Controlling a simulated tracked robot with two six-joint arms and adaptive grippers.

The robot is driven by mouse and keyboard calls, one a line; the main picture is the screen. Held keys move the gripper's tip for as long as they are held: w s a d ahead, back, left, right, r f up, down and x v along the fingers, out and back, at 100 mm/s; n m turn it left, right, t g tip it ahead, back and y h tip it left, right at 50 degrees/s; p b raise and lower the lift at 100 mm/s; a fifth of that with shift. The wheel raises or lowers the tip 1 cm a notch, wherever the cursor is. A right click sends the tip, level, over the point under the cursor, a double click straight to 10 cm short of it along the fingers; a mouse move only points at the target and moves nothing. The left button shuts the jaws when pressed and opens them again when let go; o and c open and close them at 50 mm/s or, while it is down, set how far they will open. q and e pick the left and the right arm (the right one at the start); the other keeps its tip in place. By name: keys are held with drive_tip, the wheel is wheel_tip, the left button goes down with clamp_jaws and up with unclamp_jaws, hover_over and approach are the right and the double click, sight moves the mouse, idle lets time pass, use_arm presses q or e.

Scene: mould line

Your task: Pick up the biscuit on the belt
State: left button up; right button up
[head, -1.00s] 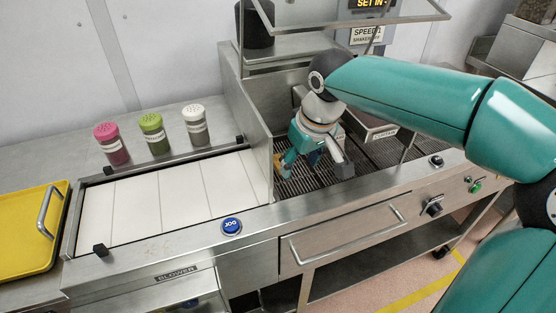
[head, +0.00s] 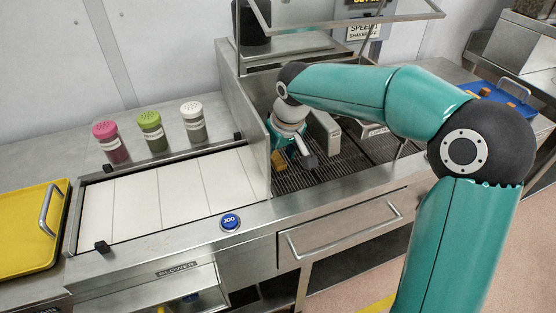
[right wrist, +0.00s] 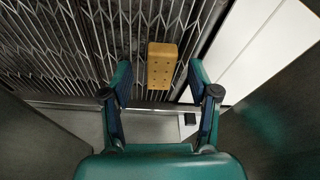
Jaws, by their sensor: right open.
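The biscuit (right wrist: 162,60) is a tan rectangular block with small holes. It lies on the dark wire-mesh belt (right wrist: 60,45), close to the white slats. In the head view the biscuit (head: 278,160) shows as a small orange-brown patch at the belt's left end, partly covered by my right gripper. My right gripper (head: 293,157) is low over the belt there. In the right wrist view its open fingers (right wrist: 158,72) stand on either side of the biscuit's line, with a gap on both sides. Whether the fingertips are down at biscuit height is unclear. My left gripper is out of view.
A metal partition (head: 245,125) stands just left of the gripper, beside the white slatted surface (head: 150,195). Three shakers (head: 150,132) stand behind the slats. A yellow tray (head: 25,262) is at far left, a blue tray (head: 505,93) with brown pieces at back right.

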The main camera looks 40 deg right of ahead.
drive_tip(key=c, duration=0.9)
drive_tip(key=shift+r, duration=0.1)
drive_tip(key=shift+c, duration=0.2)
